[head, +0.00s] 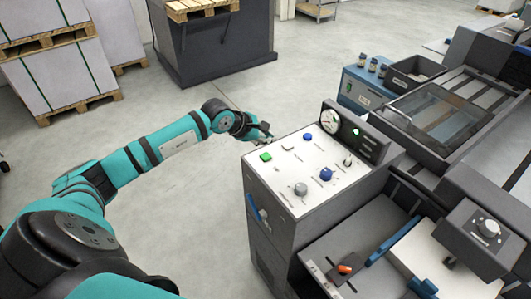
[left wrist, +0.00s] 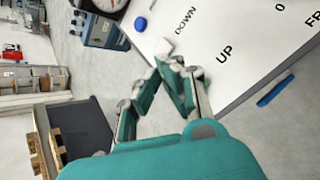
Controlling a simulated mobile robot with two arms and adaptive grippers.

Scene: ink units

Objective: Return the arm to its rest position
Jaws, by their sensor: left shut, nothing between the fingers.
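My left arm (head: 150,152) is teal and black and reaches out from the lower left in the head view. My left gripper (head: 264,130) is shut and empty, at the far left corner of the control panel (head: 290,187), near the green button (head: 266,157). I cannot tell from the head view whether it touches the cabinet. In the left wrist view the fingertips of the left gripper (left wrist: 166,55) come together beside the white panel face (left wrist: 225,40), which is lettered UP and DOWN. My right gripper is not in view.
The panel carries blue knobs (head: 326,174), a grey knob (head: 301,189) and a round gauge (head: 330,122). A blue box (head: 359,90) with small bottles stands behind. Pallets of white stacks (head: 65,76) and a dark bin (head: 215,52) stand at the back. The floor (head: 190,215) under my arm is clear.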

